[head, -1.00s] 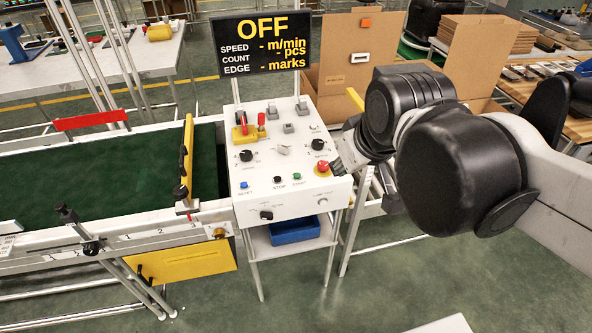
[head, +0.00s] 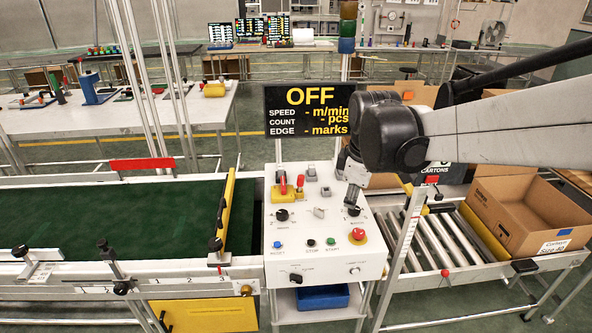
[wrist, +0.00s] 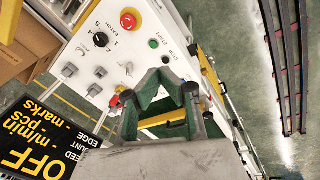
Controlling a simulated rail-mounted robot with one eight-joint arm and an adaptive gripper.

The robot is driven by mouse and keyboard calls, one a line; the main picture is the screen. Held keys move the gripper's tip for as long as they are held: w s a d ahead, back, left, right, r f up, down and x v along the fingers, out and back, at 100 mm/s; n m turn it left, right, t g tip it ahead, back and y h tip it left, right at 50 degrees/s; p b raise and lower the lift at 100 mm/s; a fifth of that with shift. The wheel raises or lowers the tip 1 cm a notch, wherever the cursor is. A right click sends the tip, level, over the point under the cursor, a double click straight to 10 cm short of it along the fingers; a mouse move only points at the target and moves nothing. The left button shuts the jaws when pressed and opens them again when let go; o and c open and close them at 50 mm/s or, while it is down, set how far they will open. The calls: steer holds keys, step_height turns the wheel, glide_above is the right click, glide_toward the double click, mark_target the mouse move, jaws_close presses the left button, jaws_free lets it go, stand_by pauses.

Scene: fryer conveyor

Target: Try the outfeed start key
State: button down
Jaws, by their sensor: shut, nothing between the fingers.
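The white control panel (head: 300,222) stands in the middle of the head view. A green START button (head: 331,241) sits beside a dark STOP button (head: 311,242) near its front edge; START also shows in the wrist view (wrist: 153,43). A red mushroom button (head: 359,236) is right of START. No separate labelled outfeed key is readable. The display (head: 308,109) reads OFF. My gripper (head: 353,198) is shut and empty, over the panel's right side by a black knob (head: 353,211). In the wrist view my gripper (wrist: 165,78) points towards the panel; contact cannot be told.
A green belt (head: 110,220) with a yellow bar (head: 225,216) lies left of the panel. A roller conveyor (head: 440,240) with an open carton (head: 535,215) is right. Red and yellow levers (head: 285,190) and metal toggles stand on the panel's back half. A blue bin (head: 320,298) sits below.

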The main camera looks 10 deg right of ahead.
mark_target(331, 241)
steer(key=w+a+f+n+g, duration=0.1)
steer(key=w+f+n+g, duration=0.1)
steer(key=w+f+n, duration=0.3)
steer(key=shift+w+f, duration=0.55)
steer(key=shift+w, duration=0.75)
steer(key=f, duration=1.4)
steer(key=shift+w+a, duration=0.1)
steer(key=shift+w, duration=0.25)
